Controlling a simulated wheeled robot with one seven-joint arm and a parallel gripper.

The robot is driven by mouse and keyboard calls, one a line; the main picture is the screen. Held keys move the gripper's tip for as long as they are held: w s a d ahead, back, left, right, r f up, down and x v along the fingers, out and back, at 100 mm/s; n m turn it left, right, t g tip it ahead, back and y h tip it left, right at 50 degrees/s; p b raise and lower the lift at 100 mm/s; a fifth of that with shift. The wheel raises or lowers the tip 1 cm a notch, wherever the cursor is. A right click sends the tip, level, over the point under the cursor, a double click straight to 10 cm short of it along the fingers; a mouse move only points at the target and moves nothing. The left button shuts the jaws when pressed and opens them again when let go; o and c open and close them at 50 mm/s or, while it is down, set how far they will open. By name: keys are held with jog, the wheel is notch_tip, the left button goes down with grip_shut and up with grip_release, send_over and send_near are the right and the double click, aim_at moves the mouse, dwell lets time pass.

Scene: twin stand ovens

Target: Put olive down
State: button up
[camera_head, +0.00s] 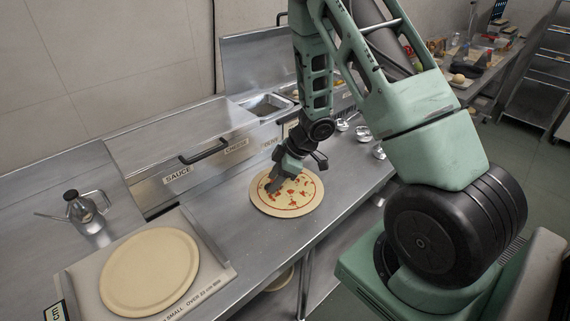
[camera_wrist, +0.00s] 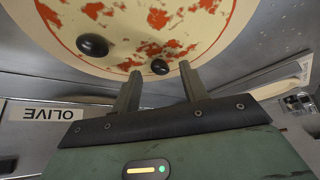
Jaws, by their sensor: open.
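A round pizza base with patchy red sauce (camera_head: 290,207) lies on the steel counter, and it also fills the top of the wrist view (camera_wrist: 205,50). Two black olives show on it in the wrist view: one (camera_wrist: 92,45) to the left and one (camera_wrist: 160,67) near the pizza's edge. My gripper (camera_wrist: 160,75) is open, with its fingertips on either side of the second olive and apart from it. In the head view my gripper (camera_head: 273,186) points down over the left part of the pizza. The olives cannot be made out there.
Covered bins labelled SAUCE (camera_head: 178,177) and CHEESE stand behind the pizza. An OLIVE label (camera_wrist: 45,113) shows in the wrist view. A plain dough round (camera_head: 150,270) lies on a board at the left, near a metal can (camera_head: 80,208). Small metal cups (camera_head: 363,132) stand at the right.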

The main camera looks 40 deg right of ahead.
jog(key=p+v, duration=0.1)
jog(key=v, duration=1)
jog(key=w+a+r+m+t+h, duration=0.1)
jog(key=w+a+r, duration=0.2)
jog(key=a, duration=0.2)
jog(key=w+a+r+t+h, duration=0.1)
jog(key=w+a+r, duration=0.2)
jog(key=a, duration=0.2)
jog(key=s+a+r+m+h, duration=0.1)
jog(key=s+a+r+h, duration=0.15)
jog(key=a, duration=0.45)
jog(key=s+a+r+g, duration=0.1)
jog(key=s+a, duration=0.3)
jog(key=s, duration=0.4)
jog(key=s+a+r+g, duration=0.1)
jog(key=s+a+g, duration=0.2)
jog(key=s, duration=0.5)
jog(key=s+a+r+g, duration=0.1)
jog(key=s+a, duration=0.4)
jog(key=s, duration=0.4)
jog(key=shift+r+g, duration=0.35)
jog(key=shift+g, duration=0.05)
jog(key=shift+w+y, duration=0.1)
jog(key=shift+y, duration=0.15)
